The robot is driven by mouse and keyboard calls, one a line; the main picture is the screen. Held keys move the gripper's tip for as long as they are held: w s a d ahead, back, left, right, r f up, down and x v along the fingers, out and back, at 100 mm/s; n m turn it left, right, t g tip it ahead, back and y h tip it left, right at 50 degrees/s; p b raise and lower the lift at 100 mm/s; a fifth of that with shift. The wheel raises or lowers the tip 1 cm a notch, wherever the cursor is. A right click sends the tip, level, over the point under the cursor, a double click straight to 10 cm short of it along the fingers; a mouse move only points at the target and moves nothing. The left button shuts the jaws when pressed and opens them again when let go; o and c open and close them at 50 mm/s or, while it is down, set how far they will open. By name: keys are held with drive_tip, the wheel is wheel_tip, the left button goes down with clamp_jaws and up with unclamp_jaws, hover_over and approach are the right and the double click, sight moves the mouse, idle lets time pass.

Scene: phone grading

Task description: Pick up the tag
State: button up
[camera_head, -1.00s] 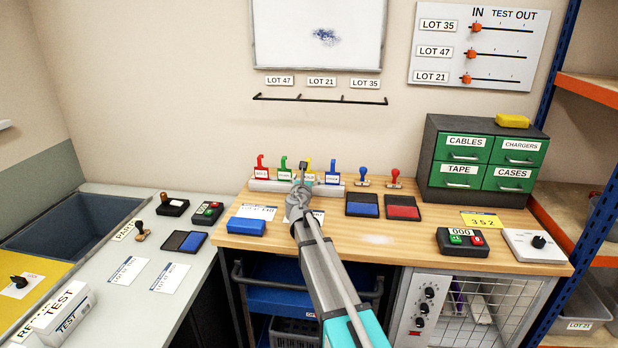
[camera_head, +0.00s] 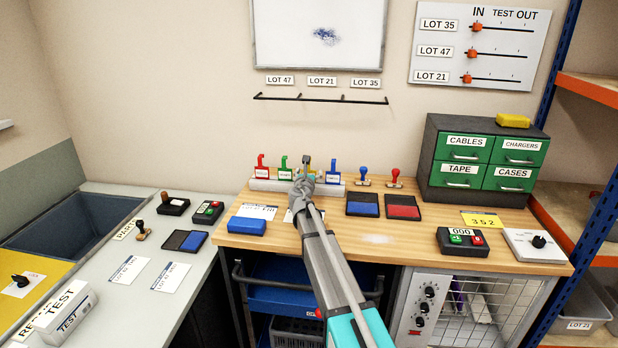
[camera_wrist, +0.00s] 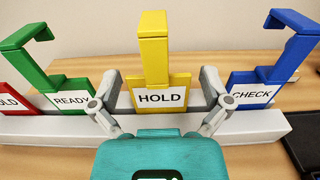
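Four hooked tags stand upright in a white rack (camera_wrist: 75,130). The yellow HOLD tag (camera_wrist: 154,60) is in the middle of the wrist view, between the green READY tag (camera_wrist: 68,92) and the blue CHECK tag (camera_wrist: 265,85). A red tag (camera_wrist: 14,98) shows at the left edge, its label partly cut off. My gripper (camera_wrist: 160,92) is open, with one finger on each side of the HOLD tag's labelled plate. A small gap shows on the right side. In the head view my gripper (camera_head: 306,172) mostly hides the yellow tag.
The green tag (camera_head: 284,165) and blue tag (camera_head: 333,168) stand close on either side. Two stamps, blue (camera_head: 363,174) and red (camera_head: 395,176), stand right of the rack, with dark ink pads (camera_head: 403,208) before them. A drawer cabinet (camera_head: 440,150) stands farther right.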

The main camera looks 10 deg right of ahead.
drive_tip(key=c, duration=0.5)
drive_tip(key=shift+a+r, duration=0.1)
drive_tip(key=shift+c, duration=0.2)
wheel_tip(320, 180, up, 3)
drive_tip(key=p, duration=0.3)
drive_tip(key=shift+r, duration=0.1)
drive_tip(key=s+a+r+p, duration=0.4)
drive_tip(key=s+r+p, duration=0.5)
drive_tip(key=s, duration=0.4)
drive_tip(key=shift+s+r+p, duration=0.2)
drive_tip(key=shift+r+p, duration=0.1)
drive_tip(key=shift+p, duration=0.25)
